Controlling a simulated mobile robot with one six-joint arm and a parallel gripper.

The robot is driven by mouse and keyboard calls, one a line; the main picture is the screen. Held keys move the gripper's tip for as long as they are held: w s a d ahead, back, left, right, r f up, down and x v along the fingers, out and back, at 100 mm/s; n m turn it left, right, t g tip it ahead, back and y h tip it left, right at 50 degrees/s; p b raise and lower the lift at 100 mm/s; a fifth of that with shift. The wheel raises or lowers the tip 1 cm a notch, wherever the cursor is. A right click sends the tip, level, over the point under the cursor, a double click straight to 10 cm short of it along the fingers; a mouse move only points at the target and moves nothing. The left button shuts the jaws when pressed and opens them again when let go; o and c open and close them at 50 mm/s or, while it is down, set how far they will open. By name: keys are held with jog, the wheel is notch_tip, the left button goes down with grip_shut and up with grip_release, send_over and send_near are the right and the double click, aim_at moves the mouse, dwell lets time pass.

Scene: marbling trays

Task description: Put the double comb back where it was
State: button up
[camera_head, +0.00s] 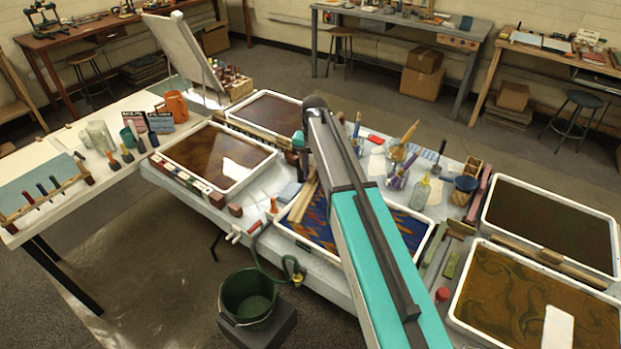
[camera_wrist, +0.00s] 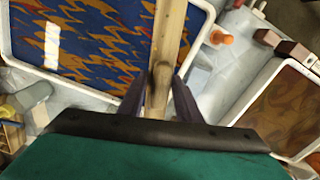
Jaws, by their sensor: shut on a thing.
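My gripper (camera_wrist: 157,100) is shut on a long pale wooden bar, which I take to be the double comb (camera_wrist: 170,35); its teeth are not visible. In the wrist view the bar runs from between the fingers to the top edge, over the tray with the blue, orange and yellow marbled pattern (camera_wrist: 95,40). In the head view the double comb (camera_head: 303,201) slants across the left part of that tray (camera_head: 340,236). I cannot tell whether the comb touches the tray.
A brown marbled tray (camera_head: 233,187) lies to the left, and another (camera_head: 458,312) to the right. An orange-topped tool (camera_head: 273,206) stands close to the comb. A green bucket (camera_head: 247,300) is below the front edge.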

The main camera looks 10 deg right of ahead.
jog(key=s+d+r+n+b, duration=0.3)
jog(key=s+d+n+b, duration=0.3)
jog(key=s+n, duration=0.4)
jog(key=shift+s+d+n, duration=0.4)
jog(key=shift+s, duration=0.85)
jog(key=shift+s+f, duration=0.1)
